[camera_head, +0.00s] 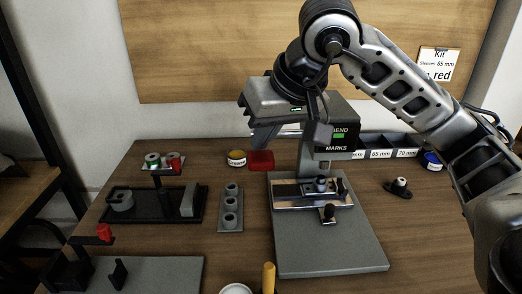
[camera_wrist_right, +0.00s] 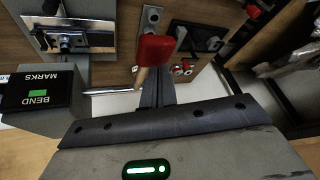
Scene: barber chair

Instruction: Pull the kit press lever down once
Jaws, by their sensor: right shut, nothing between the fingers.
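The kit press has a grey base plate (camera_head: 335,245), an upright column and a black head box (camera_head: 338,137) reading "BEND MARKS" with a green patch. The box also shows at the left of the right wrist view (camera_wrist_right: 38,98). The lever's red knob (camera_head: 261,161) sticks out to the left of the press; it also shows in the right wrist view (camera_wrist_right: 156,48). My right gripper (camera_head: 263,137) is shut and empty, its fingers pointing down just above the knob. In the right wrist view, the knob overlaps the fingertips (camera_wrist_right: 156,90); I cannot tell whether they touch. My left gripper is out of view.
Labelled bins (camera_head: 385,148) stand behind. An orange handle (camera_head: 268,277) is at the front.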

